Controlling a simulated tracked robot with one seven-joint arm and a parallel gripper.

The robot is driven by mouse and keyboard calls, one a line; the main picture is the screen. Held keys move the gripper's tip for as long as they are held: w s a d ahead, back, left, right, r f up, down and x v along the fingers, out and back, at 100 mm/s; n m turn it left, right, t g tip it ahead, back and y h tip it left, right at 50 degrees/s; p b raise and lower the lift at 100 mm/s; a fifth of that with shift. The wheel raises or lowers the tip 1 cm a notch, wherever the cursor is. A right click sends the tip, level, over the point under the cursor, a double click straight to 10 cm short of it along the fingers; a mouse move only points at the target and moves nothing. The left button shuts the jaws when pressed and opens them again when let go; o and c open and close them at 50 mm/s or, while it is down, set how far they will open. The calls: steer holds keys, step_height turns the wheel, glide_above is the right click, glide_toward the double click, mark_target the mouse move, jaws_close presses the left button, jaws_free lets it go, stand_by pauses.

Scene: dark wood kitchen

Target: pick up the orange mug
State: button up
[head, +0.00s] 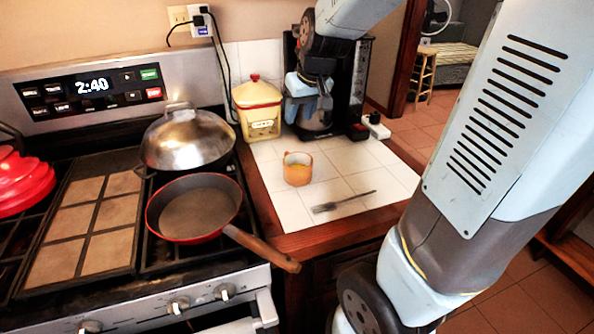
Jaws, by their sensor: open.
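The orange mug (298,170) stands upright on the white tiled counter (345,160), right of the stove. Its handle appears to face the left. My gripper (312,102) hangs behind and above the mug, in front of the black coffee maker. It is apart from the mug and holds nothing that I can see. Its fingertips are small and partly lost against the coffee maker.
A fork (343,201) lies in front of the mug. A yellow canister (259,108) stands behind it to the left, and the black coffee maker (356,85) behind to the right. A red pan (194,209) on the stove has its handle reaching toward the counter's front edge.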

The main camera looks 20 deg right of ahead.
glide_toward(287, 151)
steer(key=x, duration=0.5)
steer(key=shift+w+r, duration=0.1)
steer(key=shift+w, duration=0.25)
steer(key=shift+w+a+f, duration=0.1)
steer(key=shift+w+f, duration=0.05)
steer(key=shift+f, duration=0.75)
steer(key=shift+w+f, duration=0.15)
steer(key=shift+f, duration=0.8)
steer(key=shift+x, duration=0.9)
jaws_close()
